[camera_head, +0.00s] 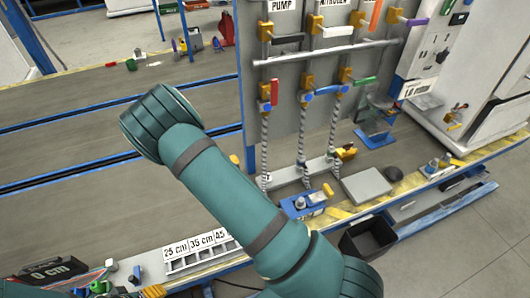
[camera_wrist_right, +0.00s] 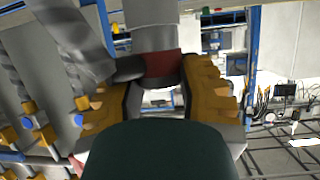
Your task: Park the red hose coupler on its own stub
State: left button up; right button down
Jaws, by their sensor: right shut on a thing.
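In the right wrist view, my right gripper (camera_wrist_right: 160,76) has its brown-yellow fingers shut on a dark red collar, which looks like the red hose coupler (camera_wrist_right: 162,64). A thick grey cylinder (camera_wrist_right: 152,38) adjoins the collar on its upper side in the picture. The coupler and my right gripper do not show in the head view, where my teal arm crosses the middle. A panel (camera_head: 308,130) there carries valves and striped hoses (camera_head: 301,130) running down to a low grey rail (camera_head: 303,174). I cannot tell which stub belongs to the red coupler. My left gripper is not visible.
A red valve handle (camera_head: 274,92), a blue one (camera_head: 322,90) and a green one (camera_head: 364,80) stick out from the panel. A blue box with fittings (camera_head: 303,204), a grey plate (camera_head: 367,185) and a black bin (camera_head: 368,237) are near the bench's front edge.

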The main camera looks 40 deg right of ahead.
jog(key=w+d+f+m+g+h+b, duration=0.1)
jog(key=d+f+m+g+h+b, duration=0.1)
jog(key=d, duration=0.8)
jog(key=w+d+f+m+g+h+b, duration=0.1)
jog(key=d+f+m+g+h, duration=0.3)
jog(key=d+f, duration=0.4)
jog(key=d+m+h, duration=0.1)
jog(key=d+m, duration=0.1)
jog(key=d, duration=0.1)
jog(key=shift+w+f+g+b, duration=0.2)
jog(key=shift+f+g+b, duration=0.15)
jog(key=shift+g+b, duration=0.05)
jog(key=shift+f+b, duration=2.55)
jog(key=shift+f, duration=0.35)
jog(key=shift+f, duration=2.65)
jog(key=c, duration=0.6)
grip_release()
jog(key=shift+o, duration=0.2)
